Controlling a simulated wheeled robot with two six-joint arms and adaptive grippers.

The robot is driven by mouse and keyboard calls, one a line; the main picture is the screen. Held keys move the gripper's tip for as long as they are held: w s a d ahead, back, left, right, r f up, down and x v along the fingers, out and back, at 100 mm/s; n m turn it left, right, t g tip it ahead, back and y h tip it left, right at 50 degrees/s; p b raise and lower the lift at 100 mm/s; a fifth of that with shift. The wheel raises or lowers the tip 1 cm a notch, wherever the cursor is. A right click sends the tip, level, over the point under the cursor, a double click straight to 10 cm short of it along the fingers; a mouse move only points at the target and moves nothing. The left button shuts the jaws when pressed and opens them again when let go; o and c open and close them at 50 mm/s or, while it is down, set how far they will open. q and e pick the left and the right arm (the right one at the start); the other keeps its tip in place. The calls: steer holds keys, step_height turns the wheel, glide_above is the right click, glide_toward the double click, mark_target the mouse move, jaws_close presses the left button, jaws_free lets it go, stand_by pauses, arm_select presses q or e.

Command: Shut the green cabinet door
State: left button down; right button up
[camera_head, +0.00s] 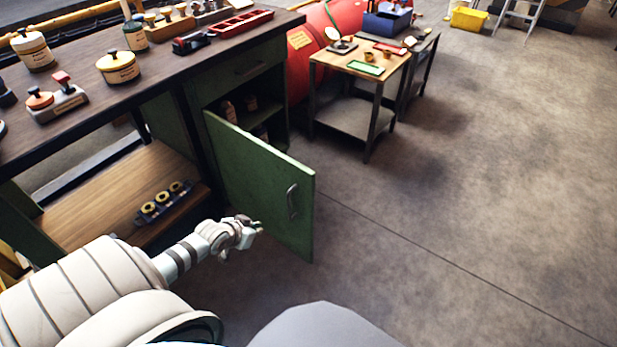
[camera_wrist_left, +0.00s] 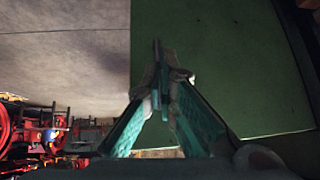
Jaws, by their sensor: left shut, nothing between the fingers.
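The green cabinet door (camera_head: 262,180) stands swung open from the cabinet (camera_head: 240,84) under the workbench. Its metal handle (camera_head: 292,201) is on the face toward me, near the free edge. My left gripper (camera_head: 258,226) is shut and empty in front of the door's lower part, left of the handle. In the left wrist view the closed fingers (camera_wrist_left: 160,70) are in front of the green door panel (camera_wrist_left: 225,60), which fills the right side. I cannot tell whether the fingertips touch it. My right gripper is not in view.
The dark workbench top (camera_head: 150,78) carries tins, a stamp-like tool and a red tray (camera_head: 241,23). A lower wooden shelf (camera_head: 120,190) holds a rack of rollers (camera_head: 163,201). A small table (camera_head: 362,66) stands behind the door. The floor (camera_head: 470,190) to the right is clear.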

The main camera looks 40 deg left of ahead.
arm_select(q)
steer(key=w+d+r+m+t+h+b, duration=0.2)
steer(key=w+d+r, duration=0.2)
steer(key=w+r, duration=0.4)
steer(key=b, duration=0.7)
glide_toward(311, 193)
step_height(311, 193, down, 3)
steer(key=w, duration=0.2)
steer(key=shift+w+d, duration=0.15)
steer(key=shift+w, duration=0.55)
steer(key=shift+w+r, duration=0.1)
steer(key=shift+w, duration=0.05)
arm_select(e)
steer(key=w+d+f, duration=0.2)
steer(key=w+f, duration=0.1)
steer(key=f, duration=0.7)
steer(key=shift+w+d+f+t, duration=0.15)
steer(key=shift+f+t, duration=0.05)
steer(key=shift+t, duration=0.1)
